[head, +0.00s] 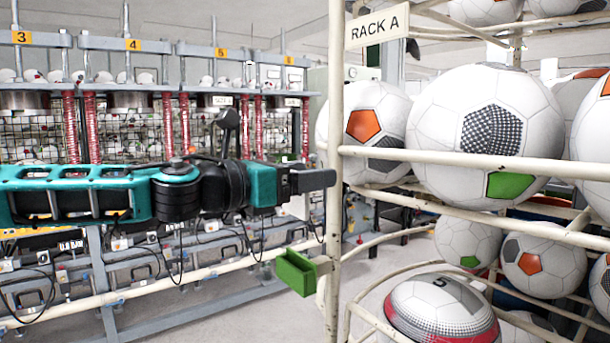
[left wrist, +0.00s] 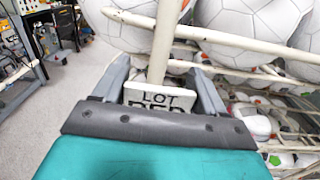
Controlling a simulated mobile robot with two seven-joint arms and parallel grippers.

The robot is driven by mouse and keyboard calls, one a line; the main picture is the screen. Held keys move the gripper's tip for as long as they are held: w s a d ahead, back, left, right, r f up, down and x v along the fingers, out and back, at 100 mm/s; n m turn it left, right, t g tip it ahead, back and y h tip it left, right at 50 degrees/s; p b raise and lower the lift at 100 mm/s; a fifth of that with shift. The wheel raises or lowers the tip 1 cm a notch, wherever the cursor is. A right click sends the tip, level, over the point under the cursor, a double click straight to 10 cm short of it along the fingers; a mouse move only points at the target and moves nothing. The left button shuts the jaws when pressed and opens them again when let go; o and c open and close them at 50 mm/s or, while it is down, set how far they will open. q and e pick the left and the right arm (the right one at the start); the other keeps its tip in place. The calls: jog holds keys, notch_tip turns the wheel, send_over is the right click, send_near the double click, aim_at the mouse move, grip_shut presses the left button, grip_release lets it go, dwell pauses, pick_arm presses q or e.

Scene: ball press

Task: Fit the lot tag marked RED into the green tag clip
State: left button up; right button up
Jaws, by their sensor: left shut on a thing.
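My left gripper (head: 318,181) reaches in from the left at the rack's front post and is shut on the white lot tag (head: 298,206), whose lower part hangs below the fingers. In the left wrist view the tag (left wrist: 160,97) sits between the two fingers (left wrist: 158,82). It reads LOT, with a second line, seemingly RED, partly covered by the gripper body. The green tag clip (head: 297,273), an open-topped box, is fixed at the post below the gripper, with a clear gap under the tag. The clip is not visible in the left wrist view. My right gripper is not in view.
The cream rack post (head: 334,130) stands just beside the gripper, with a RACK A sign (head: 377,26) above. Rack rails hold several soccer balls (head: 487,135) on the right. Numbered press stations (head: 133,45) fill the left background. Floor shows between them.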

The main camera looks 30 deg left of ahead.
aim_at(293, 213)
pick_arm(q)
jog(key=shift+f+b, duration=2.7)
jog(key=shift+f, duration=0.25)
jog(key=shift+f+b, duration=2.8)
jog(key=o, duration=1.1)
